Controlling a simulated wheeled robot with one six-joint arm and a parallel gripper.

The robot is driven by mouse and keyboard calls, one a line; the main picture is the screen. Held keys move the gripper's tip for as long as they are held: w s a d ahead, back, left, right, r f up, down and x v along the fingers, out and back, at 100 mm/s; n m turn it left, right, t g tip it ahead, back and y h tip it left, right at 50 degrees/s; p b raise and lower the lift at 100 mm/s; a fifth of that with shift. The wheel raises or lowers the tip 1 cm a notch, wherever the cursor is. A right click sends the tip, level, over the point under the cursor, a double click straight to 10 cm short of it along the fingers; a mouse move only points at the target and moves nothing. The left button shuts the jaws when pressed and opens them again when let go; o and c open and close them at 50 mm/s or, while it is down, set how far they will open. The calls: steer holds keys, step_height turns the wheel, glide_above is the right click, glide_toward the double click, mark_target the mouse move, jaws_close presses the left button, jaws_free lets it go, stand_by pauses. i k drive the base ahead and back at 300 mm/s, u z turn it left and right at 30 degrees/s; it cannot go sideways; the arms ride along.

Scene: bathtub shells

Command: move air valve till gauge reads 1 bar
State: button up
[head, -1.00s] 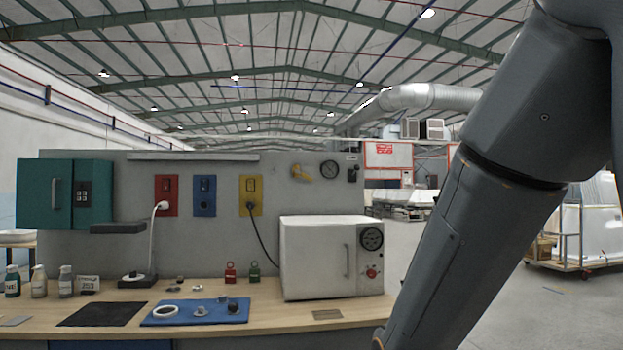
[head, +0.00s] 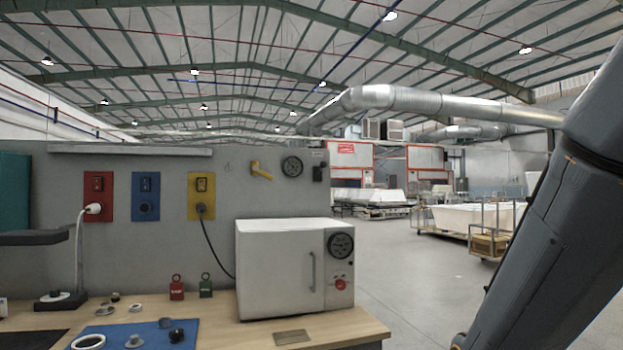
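The air valve shows as a yellow lever (head: 262,170) on the grey back panel, above the white oven-like box. The lever slants down to the right. A round dark-faced gauge (head: 292,167) is mounted just right of it; its reading is too small to tell. My arm fills the right side of the head view, well right of the valve and apart from it. My gripper is out of the picture, below the lower edge.
A white box (head: 280,268) with its own dial (head: 341,246) and red knob stands on the wooden bench (head: 362,330) below the valve. Red (head: 177,287) and green (head: 206,285) padlocks stand left of it. A blue mat (head: 205,335) holds small parts.

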mark_target(262, 173)
steer(key=z, duration=0.05)
steer(key=i, duration=1.35)
steer(key=u, duration=0.65)
